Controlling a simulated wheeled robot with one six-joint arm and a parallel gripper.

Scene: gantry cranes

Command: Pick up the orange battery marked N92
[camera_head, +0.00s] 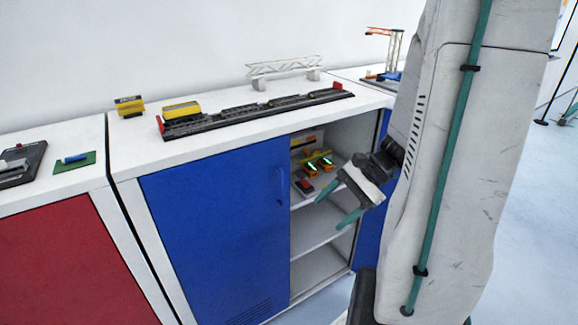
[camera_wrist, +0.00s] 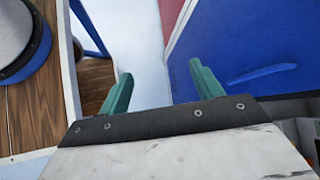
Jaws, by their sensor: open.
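Two small orange items with glowing green marks, which look like batteries, stand on the upper shelf of the open blue cabinet. One orange item (camera_head: 312,170) is at the left and the other orange item (camera_head: 327,163) is at the right. Their markings are too small to read, so I cannot tell which is N92. My gripper (camera_head: 343,198) is in front of the cabinet opening, apart from the items, with its teal fingers spread and nothing between them. In the wrist view my gripper (camera_wrist: 160,72) is also open and empty; no orange item shows there.
A blue door (camera_head: 215,225) covers the cabinet's left part; its handle (camera_wrist: 262,73) shows in the wrist view. A red and dark box (camera_head: 305,186) lies on the same shelf. A model train track (camera_head: 258,112) and white bridge (camera_head: 285,70) stand on top.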

